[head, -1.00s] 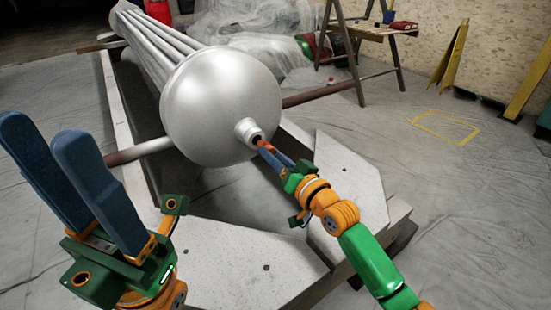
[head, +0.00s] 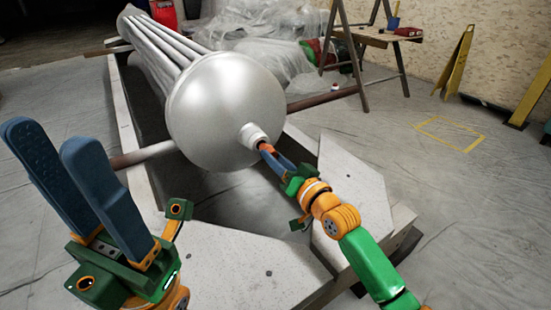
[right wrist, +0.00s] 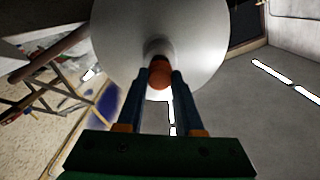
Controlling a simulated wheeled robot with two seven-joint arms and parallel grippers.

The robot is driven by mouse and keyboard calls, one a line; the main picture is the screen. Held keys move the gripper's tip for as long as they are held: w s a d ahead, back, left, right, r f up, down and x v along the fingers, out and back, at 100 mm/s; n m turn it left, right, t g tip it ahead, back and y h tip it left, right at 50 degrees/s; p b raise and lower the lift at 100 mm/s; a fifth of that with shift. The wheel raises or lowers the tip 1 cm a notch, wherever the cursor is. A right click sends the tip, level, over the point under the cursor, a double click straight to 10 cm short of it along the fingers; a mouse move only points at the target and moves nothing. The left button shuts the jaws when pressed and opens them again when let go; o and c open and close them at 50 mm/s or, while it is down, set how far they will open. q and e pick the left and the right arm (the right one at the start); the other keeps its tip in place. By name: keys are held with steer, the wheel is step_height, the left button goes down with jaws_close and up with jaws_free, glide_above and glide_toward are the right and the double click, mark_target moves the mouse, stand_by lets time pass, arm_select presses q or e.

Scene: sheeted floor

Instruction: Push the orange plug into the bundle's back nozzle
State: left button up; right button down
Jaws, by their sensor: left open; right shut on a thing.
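The bundle (head: 218,112) is a silver round-ended body with several long tubes running to the back left in the head view. Its back nozzle (head: 252,134) is a short white stub on the lower right of the rounded end. My right gripper (head: 270,152) is shut on the orange plug (head: 265,147), which sits at the nozzle mouth. In the right wrist view the plug (right wrist: 160,74) is between the blue fingers, in line with the nozzle (right wrist: 157,47). How deep it sits is hidden. My left gripper (head: 55,140) is open and empty at the left, apart from the bundle.
A pale frame (head: 230,262) with a broad front plate lies under the bundle, with dark pipes crossing it. A wooden trestle (head: 375,40) and yellow stands (head: 453,60) are at the back right. Sheeted floor is clear at the right.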

stand_by(0.3)
steer(key=shift+b+x, duration=0.95)
steer(key=shift+x, duration=0.25)
steer(key=shift+c, duration=2.4)
jaws_free()
